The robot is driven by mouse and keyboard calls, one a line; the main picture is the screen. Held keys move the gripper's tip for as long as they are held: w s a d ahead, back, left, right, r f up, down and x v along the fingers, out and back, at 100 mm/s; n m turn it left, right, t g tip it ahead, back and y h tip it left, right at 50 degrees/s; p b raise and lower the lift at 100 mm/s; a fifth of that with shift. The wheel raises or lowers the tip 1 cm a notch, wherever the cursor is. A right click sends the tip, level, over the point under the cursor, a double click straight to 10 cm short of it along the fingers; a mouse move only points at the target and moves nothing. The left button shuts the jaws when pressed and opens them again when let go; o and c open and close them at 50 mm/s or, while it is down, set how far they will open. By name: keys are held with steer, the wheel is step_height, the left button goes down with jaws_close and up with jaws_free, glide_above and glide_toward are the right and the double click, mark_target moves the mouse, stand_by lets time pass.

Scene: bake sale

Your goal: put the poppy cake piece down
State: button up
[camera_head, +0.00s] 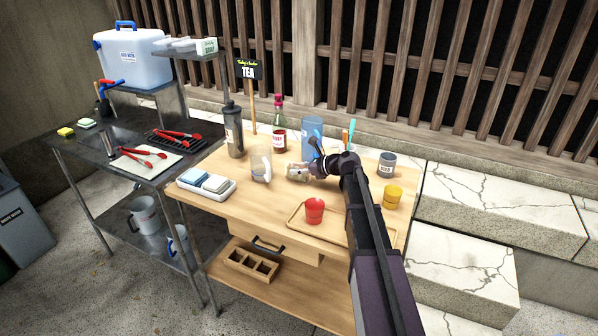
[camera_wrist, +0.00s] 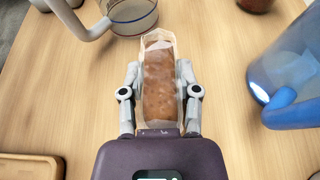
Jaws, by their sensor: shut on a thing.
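The poppy cake piece is a brown slice (camera_wrist: 158,85) in a pale, clear-looking wrapper. In the wrist view it lies lengthwise between the two grey fingers of my gripper (camera_wrist: 160,98), which are shut on its sides. In the head view my gripper (camera_head: 312,171) is over the middle of the wooden table (camera_head: 215,158), and the pale end of the piece (camera_head: 294,170) shows at its tip. I cannot tell whether the piece touches the table top.
A clear jug (camera_head: 261,165) stands just left of my gripper, and a blue pitcher (camera_head: 312,132) stands behind it. A red cup (camera_head: 314,211) is on a wooden tray (camera_head: 290,220) in front. Yellow (camera_head: 393,197) and grey (camera_head: 387,164) cups stand right. Bare wood surrounds the piece.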

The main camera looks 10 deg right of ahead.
steer(key=shift+f, duration=0.2)
steer(key=o, duration=0.7)
steer(key=shift+r, duration=0.25)
steer(key=shift+s+d+r+p, duration=0.25)
steer(key=shift+s+d+p, duration=0.1)
steer(key=shift+d, duration=0.05)
steer(key=p+v, duration=0.4)
steer(key=v, duration=0.7)
